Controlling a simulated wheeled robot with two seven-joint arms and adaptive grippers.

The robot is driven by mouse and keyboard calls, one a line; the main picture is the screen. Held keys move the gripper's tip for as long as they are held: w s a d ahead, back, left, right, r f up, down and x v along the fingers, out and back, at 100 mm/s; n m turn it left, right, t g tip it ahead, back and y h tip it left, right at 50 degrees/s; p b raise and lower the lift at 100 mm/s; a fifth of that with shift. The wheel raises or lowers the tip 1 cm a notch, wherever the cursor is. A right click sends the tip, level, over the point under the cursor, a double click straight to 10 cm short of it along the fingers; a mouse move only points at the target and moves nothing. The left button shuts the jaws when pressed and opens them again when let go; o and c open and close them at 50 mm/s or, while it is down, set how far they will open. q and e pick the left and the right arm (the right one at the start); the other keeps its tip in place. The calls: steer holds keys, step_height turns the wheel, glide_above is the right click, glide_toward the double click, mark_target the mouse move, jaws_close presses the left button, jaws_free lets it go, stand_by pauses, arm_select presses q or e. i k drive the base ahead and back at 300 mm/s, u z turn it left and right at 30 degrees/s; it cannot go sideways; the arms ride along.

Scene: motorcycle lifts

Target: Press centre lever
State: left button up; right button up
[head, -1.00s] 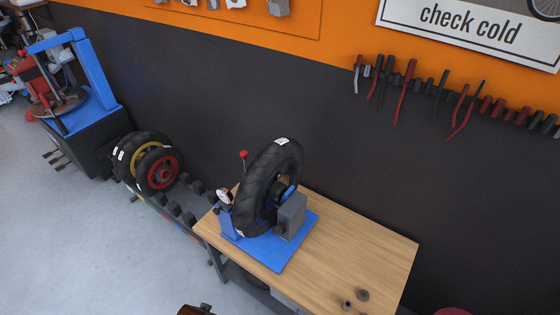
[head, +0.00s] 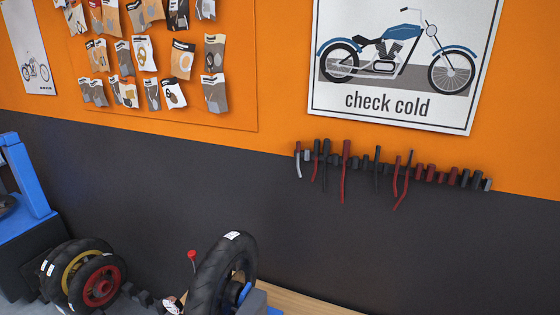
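A lever with a red knob (head: 192,255) stands up just left of a black tyre (head: 222,275), low in the head view. It may be the centre lever, but I cannot tell for sure. The tyre stands upright on a blue stand (head: 246,292), with a grey block (head: 252,303) beside its hub. A small part of a gauge-like white piece (head: 172,304) shows at the bottom edge. The lower part of the stand is cut off by the frame. Neither of my grippers is in view.
A wooden bench top (head: 305,303) shows at the bottom edge. Tyres with red (head: 101,287) and yellow rims stand at the lower left, near a blue machine (head: 28,180). Tools hang on a wall rack (head: 420,172) under a motorcycle poster (head: 395,106).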

mark_target(191, 254)
steer(key=k, duration=1)
steer(key=u, duration=1.05)
steer(key=i, duration=1.5)
steer(key=z, duration=1.45)
